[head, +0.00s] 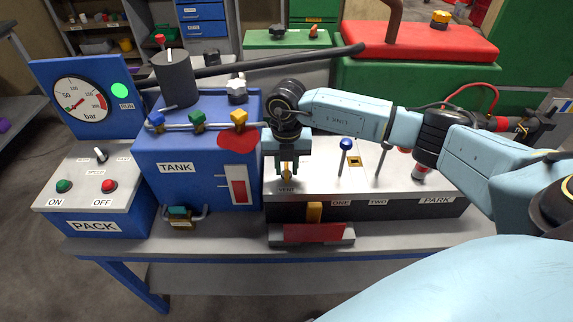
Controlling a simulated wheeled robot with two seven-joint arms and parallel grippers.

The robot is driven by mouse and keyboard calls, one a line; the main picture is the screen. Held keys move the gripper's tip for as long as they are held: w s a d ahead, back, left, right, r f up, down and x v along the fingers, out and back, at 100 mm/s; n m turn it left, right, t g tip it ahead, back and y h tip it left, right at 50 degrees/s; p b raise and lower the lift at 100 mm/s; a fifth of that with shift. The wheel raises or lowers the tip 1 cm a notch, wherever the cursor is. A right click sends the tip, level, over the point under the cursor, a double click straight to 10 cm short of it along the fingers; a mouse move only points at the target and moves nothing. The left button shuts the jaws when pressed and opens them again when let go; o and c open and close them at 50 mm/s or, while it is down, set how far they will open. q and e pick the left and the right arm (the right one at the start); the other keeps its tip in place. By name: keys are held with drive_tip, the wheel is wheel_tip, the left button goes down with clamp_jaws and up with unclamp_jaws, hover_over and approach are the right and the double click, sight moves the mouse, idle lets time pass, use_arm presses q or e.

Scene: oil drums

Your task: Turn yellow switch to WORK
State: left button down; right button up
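A yellow handle (286,172) stands on the grey-topped panel (322,178) in the head view, just behind a label reading VENT. I take it for the yellow switch. My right gripper (287,178) points down over it, with one finger on each side. The fingers sit close to the handle, but I cannot tell whether they press on it. The gripper hides part of the handle and the panel behind it. No label reading WORK is visible. My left gripper is not in view.
Right of the gripper stand a blue-knobbed lever (346,144) and another lever (384,150), near labels ONE, TWO and PARK. The blue TANK box (205,180) with coloured valves is close on the left. The PACK box (85,190) stands further left.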

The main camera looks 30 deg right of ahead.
clamp_jaws()
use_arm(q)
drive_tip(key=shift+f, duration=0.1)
use_arm(e)
drive_tip(key=shift+n, duration=0.5)
drive_tip(key=n+b, duration=0.1)
drive_tip(key=n, duration=0.2)
drive_tip(key=shift+d+n, duration=0.15)
drive_tip(key=shift+n, duration=0.25)
drive_tip(key=n+b, duration=0.2)
drive_tip(key=n, duration=0.3)
drive_tip(key=shift+d, duration=0.15)
drive_tip(key=n+b, duration=0.1)
drive_tip(key=n, duration=0.3)
drive_tip(key=n+b, duration=0.1)
drive_tip(key=n, duration=0.2)
drive_tip(key=shift+w+d, duration=0.1)
drive_tip(key=shift+d, duration=0.05)
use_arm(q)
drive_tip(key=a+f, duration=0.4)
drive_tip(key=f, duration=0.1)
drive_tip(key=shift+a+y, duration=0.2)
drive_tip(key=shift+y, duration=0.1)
use_arm(e)
drive_tip(key=shift+n, duration=0.7)
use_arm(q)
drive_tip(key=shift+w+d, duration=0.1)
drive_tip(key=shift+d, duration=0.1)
